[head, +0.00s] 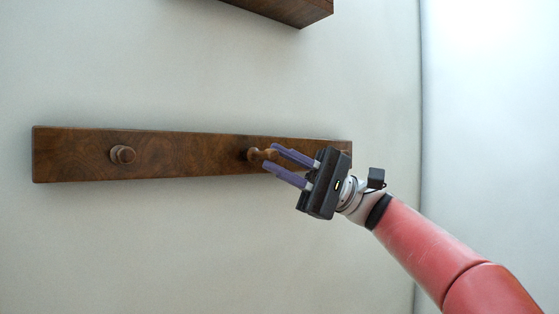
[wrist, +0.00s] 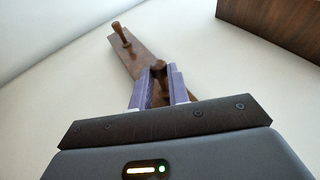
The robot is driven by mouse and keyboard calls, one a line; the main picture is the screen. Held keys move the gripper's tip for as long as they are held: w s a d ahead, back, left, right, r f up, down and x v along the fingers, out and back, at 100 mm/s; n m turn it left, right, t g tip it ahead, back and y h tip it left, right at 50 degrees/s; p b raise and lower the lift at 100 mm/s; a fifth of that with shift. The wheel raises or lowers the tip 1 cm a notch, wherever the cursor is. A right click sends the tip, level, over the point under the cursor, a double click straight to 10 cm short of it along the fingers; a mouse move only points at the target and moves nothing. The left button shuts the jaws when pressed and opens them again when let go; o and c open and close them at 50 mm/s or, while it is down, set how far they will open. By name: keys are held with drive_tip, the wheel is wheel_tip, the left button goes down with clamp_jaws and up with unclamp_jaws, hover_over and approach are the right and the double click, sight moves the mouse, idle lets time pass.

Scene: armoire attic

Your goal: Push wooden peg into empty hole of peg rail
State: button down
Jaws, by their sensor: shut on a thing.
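The dark brown wooden peg rail (head: 195,152) is fixed flat along the pale wall. The wooden peg (head: 256,154) stands out from the rail's face right of its middle. My gripper (head: 270,158) comes from the right and is shut on this peg, with its purple fingers on either side. In the wrist view, the peg (wrist: 158,67) shows between the fingertips, against the rail (wrist: 124,60). The peg's inner end meets the rail in dark shadow, so I cannot tell how deep it sits. The hole itself is hidden.
Another peg (head: 123,155) sits in the rail's left part. The rail's right end is partly hidden behind my gripper. A dark wooden box or shelf (head: 290,10) hangs above. The wall below the rail is clear. A wall corner (head: 420,150) stands to the right.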

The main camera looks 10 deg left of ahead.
drive_tip(key=shift+w+a+p, duration=0.55)
drive_tip(key=shift+a+p, duration=0.1)
drive_tip(key=c, duration=1.3)
unclamp_jaws()
drive_tip(key=shift+o, duration=0.2)
drive_tip(key=v, duration=0.7)
drive_tip(key=shift+w+d+b, duration=0.15)
drive_tip(key=shift+d+b, duration=0.05)
drive_tip(key=shift+b, duration=0.15)
drive_tip(key=shift+a+f, duration=0.1)
drive_tip(key=shift+f, duration=0.05)
